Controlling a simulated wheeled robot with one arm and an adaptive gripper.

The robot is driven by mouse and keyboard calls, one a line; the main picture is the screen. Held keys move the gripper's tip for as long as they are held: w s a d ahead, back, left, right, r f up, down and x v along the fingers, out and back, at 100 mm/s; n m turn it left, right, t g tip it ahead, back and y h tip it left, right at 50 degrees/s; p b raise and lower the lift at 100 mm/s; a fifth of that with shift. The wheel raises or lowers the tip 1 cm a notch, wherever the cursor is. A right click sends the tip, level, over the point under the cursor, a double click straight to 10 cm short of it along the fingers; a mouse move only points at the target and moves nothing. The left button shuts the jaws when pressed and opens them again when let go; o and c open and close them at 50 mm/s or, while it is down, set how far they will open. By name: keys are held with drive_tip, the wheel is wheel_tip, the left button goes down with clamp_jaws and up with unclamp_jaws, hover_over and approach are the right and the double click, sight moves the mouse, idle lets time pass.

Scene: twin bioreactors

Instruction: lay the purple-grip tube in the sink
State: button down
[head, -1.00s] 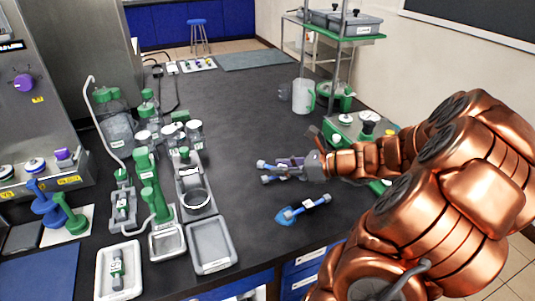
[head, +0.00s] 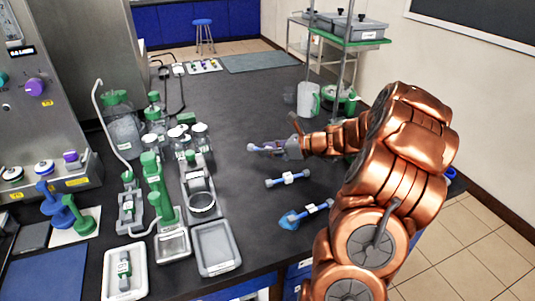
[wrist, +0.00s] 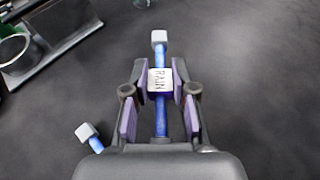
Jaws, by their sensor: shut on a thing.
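My gripper (head: 276,149) is shut on a tube (head: 254,147) with white end caps. In the wrist view the tube (wrist: 160,120) has a blue-violet shaft and a white label, partly readable as "RAIN", between the purple-padded fingers (wrist: 157,95). It appears to be held above the dark bench; the height is hard to judge. The purple I see is on the finger pads; I cannot tell whether the tube has a purple grip. Grey basin-like trays stand at the left front, a larger one (head: 231,266) and a smaller one (head: 173,259); I cannot tell which is the sink.
A blue tube (head: 274,184) and another with a blue scoop-like end (head: 290,221) lie on the bench nearer me. Green-capped bottles (head: 122,128) and a grey ring stand (head: 202,208) stand left. A shelf rack (head: 347,43) stands at back right.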

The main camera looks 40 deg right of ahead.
sight(267, 162)
drive_tip(key=shift+w+d, duration=0.1)
drive_tip(key=shift+w, duration=0.35)
drive_tip(key=shift+w+d+f, duration=0.1)
drive_tip(key=shift+w+f, duration=0.1)
drive_tip(key=shift+f, duration=0.75)
drive_tip(key=shift+w+f, duration=0.15)
drive_tip(key=shift+f, duration=0.75)
drive_tip(key=shift+f, duration=0.15)
drive_tip(key=c, duration=1)
unclamp_jaws()
drive_tip(key=shift+o, duration=0.2)
